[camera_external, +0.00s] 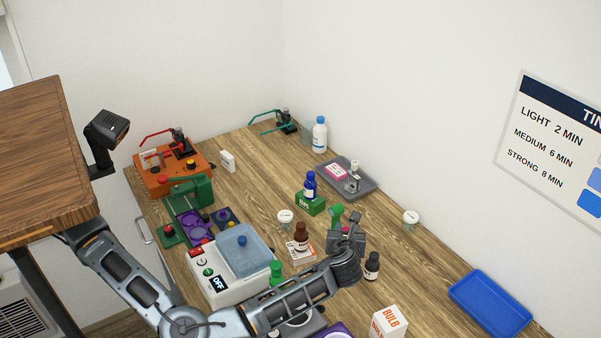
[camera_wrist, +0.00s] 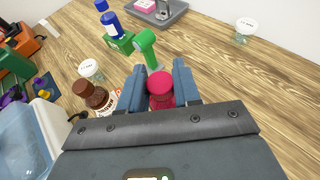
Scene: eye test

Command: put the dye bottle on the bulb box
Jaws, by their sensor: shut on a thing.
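My gripper (camera_wrist: 160,83) is shut on a small crimson thing (camera_wrist: 161,90), which looks like the dye bottle. The bulb box (camera_external: 389,322), white with orange lettering, stands at the front edge of the outside view, below and right of my gripper. Its top looks bare. It is not in the wrist view.
A dark bottle (camera_external: 372,266) stands between my gripper and the bulb box. A brown bottle (camera_external: 301,238), a green upright thing (camera_wrist: 146,47) and a lidded jar (camera_external: 411,218) are near. A blue tray (camera_external: 489,304) lies right. Bare wood lies between jar and tray.

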